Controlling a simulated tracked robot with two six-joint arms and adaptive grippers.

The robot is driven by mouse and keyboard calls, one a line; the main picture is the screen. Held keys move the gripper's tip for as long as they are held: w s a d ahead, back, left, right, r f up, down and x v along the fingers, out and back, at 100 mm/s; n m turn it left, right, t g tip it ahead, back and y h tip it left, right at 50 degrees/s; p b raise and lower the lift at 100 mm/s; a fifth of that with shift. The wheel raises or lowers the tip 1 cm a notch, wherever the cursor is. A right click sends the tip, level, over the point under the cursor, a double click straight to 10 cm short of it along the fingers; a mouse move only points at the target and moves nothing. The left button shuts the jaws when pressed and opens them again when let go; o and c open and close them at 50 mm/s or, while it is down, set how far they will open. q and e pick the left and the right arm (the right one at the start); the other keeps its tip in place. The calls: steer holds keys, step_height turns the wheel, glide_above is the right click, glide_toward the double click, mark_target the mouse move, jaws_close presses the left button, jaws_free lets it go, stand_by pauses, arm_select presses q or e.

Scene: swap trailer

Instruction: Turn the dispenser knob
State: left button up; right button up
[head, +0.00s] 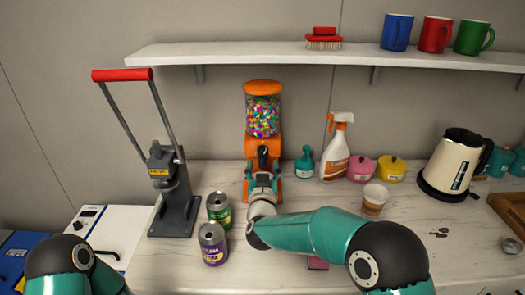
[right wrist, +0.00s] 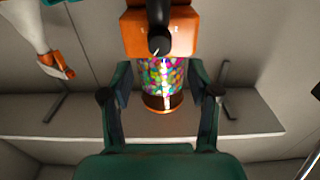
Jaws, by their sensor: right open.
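The candy dispenser (head: 262,88) is orange, with a clear globe of colourful candies, and stands upright on the counter against the wall. Its black knob (right wrist: 159,42) shows on the orange body in the right wrist view, where the picture is upside down. My right gripper (head: 262,181) is in front of the dispenser's lower body, and in the head view it partly hides that body.
Two cans, one green (head: 218,209) and one purple (head: 213,245), stand close left of my right arm. A lever press (head: 175,205) is farther left. A spray bottle (head: 335,150), a paper cup (head: 374,199) and a kettle (head: 450,165) stand right. A shelf (head: 270,55) runs above.

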mark_target(262, 155)
steer(key=shift+w+p, duration=0.9)
steer(key=shift+w, duration=2.55)
steer(key=c, duration=1.1)
steer(key=shift+c, duration=0.2)
